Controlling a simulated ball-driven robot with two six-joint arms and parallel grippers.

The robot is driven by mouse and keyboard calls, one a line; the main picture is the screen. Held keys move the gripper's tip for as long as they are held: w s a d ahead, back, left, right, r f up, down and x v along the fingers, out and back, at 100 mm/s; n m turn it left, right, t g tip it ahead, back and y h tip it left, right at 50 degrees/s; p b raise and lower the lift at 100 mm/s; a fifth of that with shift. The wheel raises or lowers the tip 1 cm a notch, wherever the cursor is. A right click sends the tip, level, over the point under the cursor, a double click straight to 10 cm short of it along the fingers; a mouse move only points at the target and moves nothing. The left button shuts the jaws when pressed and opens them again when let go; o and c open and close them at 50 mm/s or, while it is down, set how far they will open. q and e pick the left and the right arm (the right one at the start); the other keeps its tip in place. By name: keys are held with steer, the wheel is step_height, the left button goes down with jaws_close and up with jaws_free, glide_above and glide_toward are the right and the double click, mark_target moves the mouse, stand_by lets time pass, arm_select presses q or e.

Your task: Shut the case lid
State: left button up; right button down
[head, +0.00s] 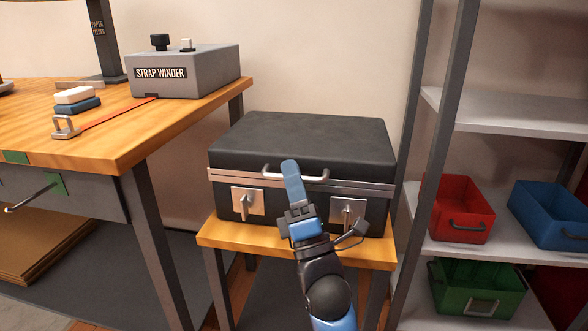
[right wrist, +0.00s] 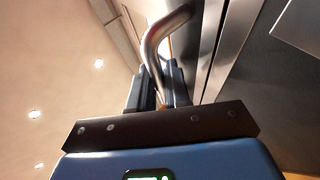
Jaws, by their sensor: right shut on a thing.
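The black case (head: 228,192) stands on a small wooden-topped stand. Its dark lid (head: 305,140) lies down over the body, and the silver rims run close together along the front; I cannot tell whether a thin gap is left. A curved metal handle (head: 316,179) sits at the front of the lid. My right gripper (head: 290,169) is shut on this handle. In the right wrist view the handle (right wrist: 158,40) runs down between the fingers (right wrist: 160,88). The left latch (head: 247,202) and right latch (head: 347,212) show on the front. My left gripper is not in view.
A workbench (head: 100,140) with a strap winder (head: 190,75) stands left of the case. A grey shelf (head: 520,110) with red (head: 460,208), blue (head: 550,215) and green (head: 478,288) bins stands close on the right. The stand's front edge (head: 230,236) is partly bare.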

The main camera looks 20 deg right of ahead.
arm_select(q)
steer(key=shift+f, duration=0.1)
arm_select(e)
steer(key=shift+f, duration=0.4)
steer(key=c, duration=1.2)
jaws_free()
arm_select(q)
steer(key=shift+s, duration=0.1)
arm_select(e)
steer(key=shift+o, duration=0.2)
steer(key=shift+a+r, duration=0.1)
arm_select(q)
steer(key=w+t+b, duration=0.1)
steer(key=b, duration=0.3)
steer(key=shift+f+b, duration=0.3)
arm_select(e)
steer(key=v, duration=1.1)
steer(key=shift+r, duration=0.1)
